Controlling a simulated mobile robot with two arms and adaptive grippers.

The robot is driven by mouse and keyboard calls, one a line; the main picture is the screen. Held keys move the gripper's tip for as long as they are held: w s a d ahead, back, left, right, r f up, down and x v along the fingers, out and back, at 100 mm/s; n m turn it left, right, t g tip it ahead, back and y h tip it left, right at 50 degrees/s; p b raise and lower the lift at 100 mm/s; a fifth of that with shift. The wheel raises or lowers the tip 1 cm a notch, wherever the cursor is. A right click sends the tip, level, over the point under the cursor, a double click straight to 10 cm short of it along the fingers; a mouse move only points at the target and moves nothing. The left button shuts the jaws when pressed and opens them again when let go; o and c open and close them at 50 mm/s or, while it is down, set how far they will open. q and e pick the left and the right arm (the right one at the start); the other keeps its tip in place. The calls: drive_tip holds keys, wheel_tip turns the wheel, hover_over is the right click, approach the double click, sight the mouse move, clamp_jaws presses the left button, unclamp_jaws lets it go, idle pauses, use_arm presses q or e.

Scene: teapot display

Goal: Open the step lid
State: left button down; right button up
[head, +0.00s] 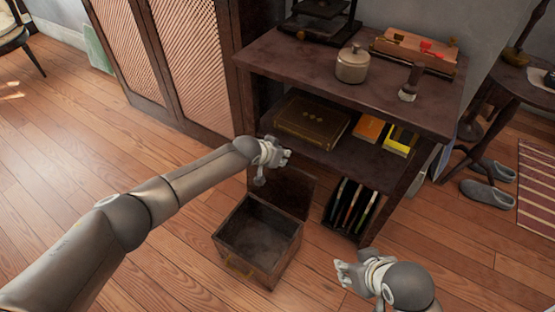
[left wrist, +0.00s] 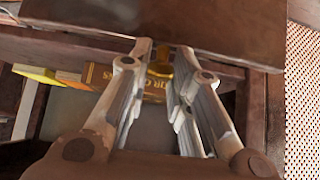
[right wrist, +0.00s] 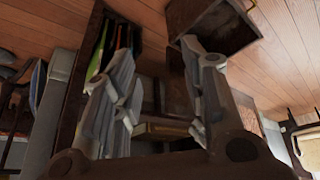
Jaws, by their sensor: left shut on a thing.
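The step box (head: 258,240) is a dark wooden box on the floor in front of the shelf unit, with a brass handle (head: 238,268) on its front. Its top is open and the inside looks empty. The step lid (head: 284,190) stands raised at the box's back edge, below my left gripper (head: 284,157). In the left wrist view a brass knob (left wrist: 160,62) sits between the fingertips, at the edge of a brown panel (left wrist: 180,30); the gripper is shut on it. My right gripper (head: 342,274) is open and empty, right of the box. The box also shows in the right wrist view (right wrist: 228,28).
The shelf unit (head: 320,72) stands behind the box. It holds a teapot (head: 352,64), a large brown book (head: 312,122), an orange book (head: 370,128) and upright thin books (head: 350,208). Slippers (head: 488,192) lie at right. The floor left of the box is clear.

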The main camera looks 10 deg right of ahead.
use_arm(q)
drive_tip(key=shift+w+d+b, duration=0.4)
drive_tip(key=shift+w+b, duration=0.2)
drive_tip(key=shift+b, duration=0.3)
drive_tip(key=shift+w+d+b, duration=0.25)
drive_tip(key=shift+w+b, duration=0.05)
drive_tip(key=shift+b, duration=0.4)
use_arm(e)
drive_tip(key=w+a+r+t+y, duration=0.2)
drive_tip(key=w+a+r+t, duration=0.3)
drive_tip(key=w+r+t, duration=0.55)
use_arm(q)
drive_tip(key=shift+w+d+g+y+b, duration=0.4)
drive_tip(key=shift+w+d+g+b, duration=0.2)
drive_tip(key=shift+b, duration=0.95)
use_arm(e)
wheel_tip(320, 180, up, 14)
drive_tip(key=w+a+n+t+y, duration=0.1)
drive_tip(key=w+a+t+y, duration=0.1)
drive_tip(key=t, duration=0.5)
drive_tip(key=shift+f+y, duration=0.25)
drive_tip(key=shift+y, duration=0.45)
use_arm(q)
drive_tip(key=c, duration=1.3)
unclamp_jaws()
drive_tip(key=shift+o, duration=0.2)
drive_tip(key=shift+a+f, duration=0.1)
drive_tip(key=shift+f, duration=0.1)
use_arm(e)
drive_tip(key=shift+s, duration=0.1)
